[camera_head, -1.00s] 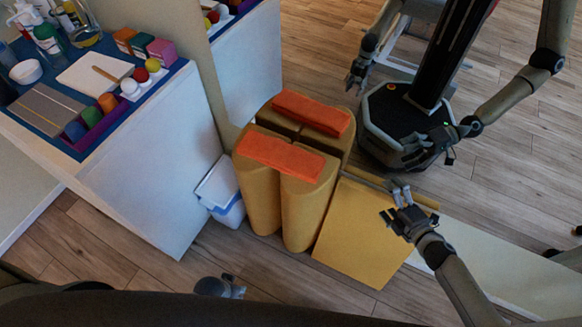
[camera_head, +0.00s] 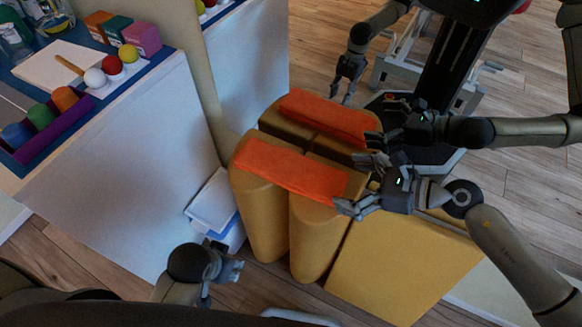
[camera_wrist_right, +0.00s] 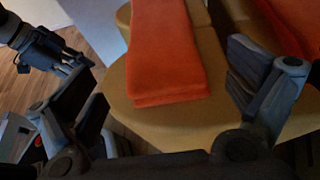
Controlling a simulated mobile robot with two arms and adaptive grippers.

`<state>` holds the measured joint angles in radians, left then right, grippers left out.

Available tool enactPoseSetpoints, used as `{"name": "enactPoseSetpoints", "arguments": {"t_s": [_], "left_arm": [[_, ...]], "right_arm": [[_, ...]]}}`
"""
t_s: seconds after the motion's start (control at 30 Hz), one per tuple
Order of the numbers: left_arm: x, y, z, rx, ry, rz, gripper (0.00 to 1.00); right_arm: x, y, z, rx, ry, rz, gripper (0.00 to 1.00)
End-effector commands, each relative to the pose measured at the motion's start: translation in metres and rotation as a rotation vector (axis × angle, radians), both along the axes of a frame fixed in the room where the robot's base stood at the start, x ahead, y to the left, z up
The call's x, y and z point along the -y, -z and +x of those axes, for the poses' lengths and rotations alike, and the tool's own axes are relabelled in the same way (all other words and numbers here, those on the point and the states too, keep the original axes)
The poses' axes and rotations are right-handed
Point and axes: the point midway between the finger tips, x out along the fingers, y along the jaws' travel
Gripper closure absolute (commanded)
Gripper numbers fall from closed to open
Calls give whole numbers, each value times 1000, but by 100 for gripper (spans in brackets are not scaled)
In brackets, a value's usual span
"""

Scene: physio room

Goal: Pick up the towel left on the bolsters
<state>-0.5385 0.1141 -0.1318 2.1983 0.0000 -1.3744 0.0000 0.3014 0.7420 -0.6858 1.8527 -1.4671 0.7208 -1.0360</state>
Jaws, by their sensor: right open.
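An orange towel (camera_head: 285,168) lies flat across the tops of two upright tan bolsters (camera_head: 262,215). My right gripper (camera_head: 352,184) is open at the towel's right end, its fingers to either side of that end. In the right wrist view the towel (camera_wrist_right: 165,55) lies between the open fingers of the right gripper (camera_wrist_right: 165,85), with the bolster top (camera_wrist_right: 150,118) below. I cannot tell whether the fingers touch it. My left gripper (camera_head: 230,270) is low in front of the bolsters, away from the towel; its jaws are unclear. It also shows in the right wrist view (camera_wrist_right: 75,62).
A mirror behind the bolsters reflects the towel (camera_head: 325,115), the bolsters and my arms. A yellow block (camera_head: 395,270) stands right of the bolsters. A white bin (camera_head: 213,205) and a white cabinet (camera_head: 130,170) with balls and bottles on top are at the left.

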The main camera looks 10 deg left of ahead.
Motion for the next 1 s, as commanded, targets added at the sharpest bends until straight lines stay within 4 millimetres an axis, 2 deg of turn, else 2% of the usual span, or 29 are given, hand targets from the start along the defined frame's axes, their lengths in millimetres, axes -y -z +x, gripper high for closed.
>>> {"name": "enactPoseSetpoints", "arguments": {"t_s": [0.23, 0.5, 0.8, 0.87, 1.0], "left_arm": [[0, 0, 1, 1, 0, 0, 60], [0, -4, 0, 2, 0, 0, 60], [0, -8, 0, 8, -1, -2, 60], [0, -8, 0, 7, -1, -1, 60], [0, -7, 0, 6, -1, -1, 60]], "right_arm": [[-20, 8, 6, 0, 0, 2, 0], [-54, 22, 16, -1, 2, 4, 0], [-60, 25, 18, -3, 2, 1, 0], [-59, 25, 18, -3, 2, 2, 5], [-59, 25, 18, -2, 2, 2, 23]]}}
